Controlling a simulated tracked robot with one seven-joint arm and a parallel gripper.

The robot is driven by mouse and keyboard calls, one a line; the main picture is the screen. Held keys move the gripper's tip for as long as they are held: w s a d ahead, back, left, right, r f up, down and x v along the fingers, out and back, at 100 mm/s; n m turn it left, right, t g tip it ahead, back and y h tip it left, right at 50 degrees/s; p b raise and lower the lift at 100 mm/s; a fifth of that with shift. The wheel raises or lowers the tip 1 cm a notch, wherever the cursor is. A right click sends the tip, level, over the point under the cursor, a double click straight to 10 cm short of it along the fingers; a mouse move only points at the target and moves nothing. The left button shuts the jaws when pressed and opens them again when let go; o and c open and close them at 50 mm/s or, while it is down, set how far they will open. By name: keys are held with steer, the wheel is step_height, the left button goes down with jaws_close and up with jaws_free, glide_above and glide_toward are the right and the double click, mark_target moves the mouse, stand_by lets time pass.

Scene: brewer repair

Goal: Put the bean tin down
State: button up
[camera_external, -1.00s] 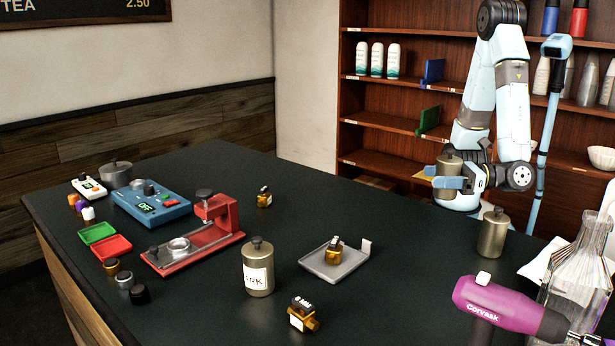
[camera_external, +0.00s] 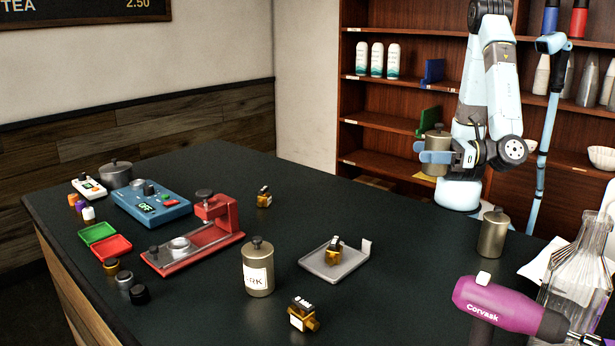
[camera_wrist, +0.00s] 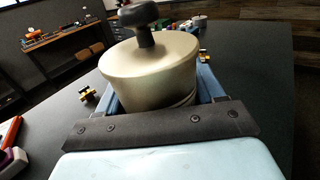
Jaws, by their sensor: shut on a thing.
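My gripper (camera_external: 428,151) is shut on a bean tin (camera_external: 436,143), a metallic tan canister with a dark knob on its lid. I hold it upright in the air above the far right side of the dark counter. In the wrist view the tin (camera_wrist: 152,68) sits between the blue fingers, lid toward the camera. Its lower part is hidden there by the gripper. Two similar tins stand on the counter: one with a white label (camera_external: 258,270) at the front middle, one (camera_external: 493,235) at the right.
A grey tray (camera_external: 318,264) holds a small amber-and-black part. Another such part (camera_external: 302,315) lies in front. A purple drill (camera_external: 505,305) and glass vessel (camera_external: 580,275) are at front right. A red stand (camera_external: 205,240) is left. The counter's (camera_external: 370,205) far middle is clear.

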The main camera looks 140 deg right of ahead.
steer(key=w+d+f+m+g+h, duration=0.15)
steer(key=d+g, duration=0.25)
steer(key=d, duration=1.2)
steer(key=w+d+m+g+h, duration=0.2)
steer(key=w+d+m+g, duration=0.1)
steer(key=d, duration=1.3)
steer(key=s+d+f+m+g, duration=0.1)
steer(key=s+d+m+g, duration=0.1)
steer(key=s+d, duration=0.6)
steer(key=s+d+f+m+g, duration=0.1)
steer(key=s+d+g, duration=0.25)
steer(key=d, duration=0.95)
steer(key=s+d+f+m+g, duration=0.1)
steer(key=s+d+m, duration=0.1)
steer(key=s+d, duration=0.65)
steer(key=w+d+f, duration=0.3)
steer(key=d, duration=0.1)
steer(key=w+d+f, duration=0.3)
steer(key=d, duration=0.1)
steer(key=w+d+f, duration=0.3)
steer(key=shift+w+d, duration=0.15)
steer(key=shift+d, duration=0.25)
steer(key=shift+w+d+f, duration=0.25)
steer(key=shift+d+f, duration=0.05)
steer(key=shift+f, duration=0.2)
step_height(320, 180, down, 3)
steer(key=shift+d+f, duration=0.1)
